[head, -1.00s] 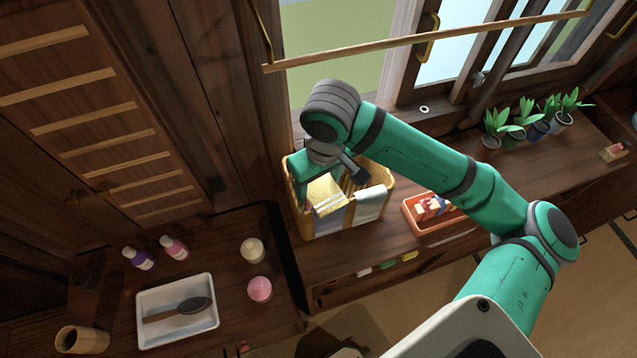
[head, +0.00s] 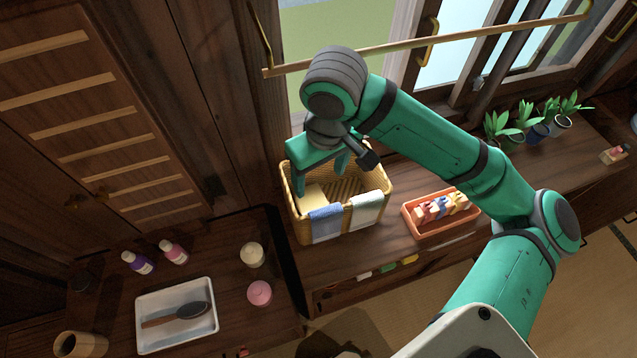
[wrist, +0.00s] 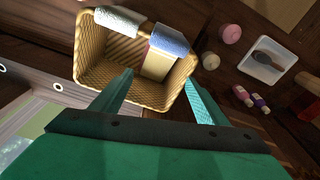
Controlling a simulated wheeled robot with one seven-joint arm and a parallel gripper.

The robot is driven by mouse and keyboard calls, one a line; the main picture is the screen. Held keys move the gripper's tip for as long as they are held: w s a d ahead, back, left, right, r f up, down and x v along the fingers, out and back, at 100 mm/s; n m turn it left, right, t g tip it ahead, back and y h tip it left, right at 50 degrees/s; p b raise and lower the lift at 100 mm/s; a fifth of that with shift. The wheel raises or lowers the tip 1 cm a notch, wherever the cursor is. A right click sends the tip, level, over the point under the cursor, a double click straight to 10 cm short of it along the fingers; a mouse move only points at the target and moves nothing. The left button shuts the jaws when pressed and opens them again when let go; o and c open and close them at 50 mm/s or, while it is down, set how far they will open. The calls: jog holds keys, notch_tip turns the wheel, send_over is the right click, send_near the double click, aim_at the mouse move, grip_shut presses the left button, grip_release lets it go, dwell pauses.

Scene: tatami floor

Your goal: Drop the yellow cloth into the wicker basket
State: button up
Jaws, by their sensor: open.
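The wicker basket (head: 378,181) stands on the wooden counter below the window. The yellow cloth (head: 311,194) lies inside it, at the left side, partly hidden by my gripper in the head view. The cloth also shows in the wrist view (wrist: 157,66) as a pale yellow patch below the blue cloth. My gripper (head: 320,183) is open and empty above the basket. In the wrist view its fingers (wrist: 158,82) are spread wide over the near rim.
A blue cloth (head: 325,222) and a white cloth (head: 365,209) hang over the basket's front rim. An orange tray (head: 442,228) of small items stands to the right. The window rail (head: 430,44) runs above. A white tray (head: 207,333) with a brush lies at lower left.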

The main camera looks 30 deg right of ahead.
jog(key=shift+s+r, duration=0.15)
jog(key=shift+r, duration=1.25)
jog(key=shift+s+r, duration=0.15)
jog(key=shift+r, duration=1.2)
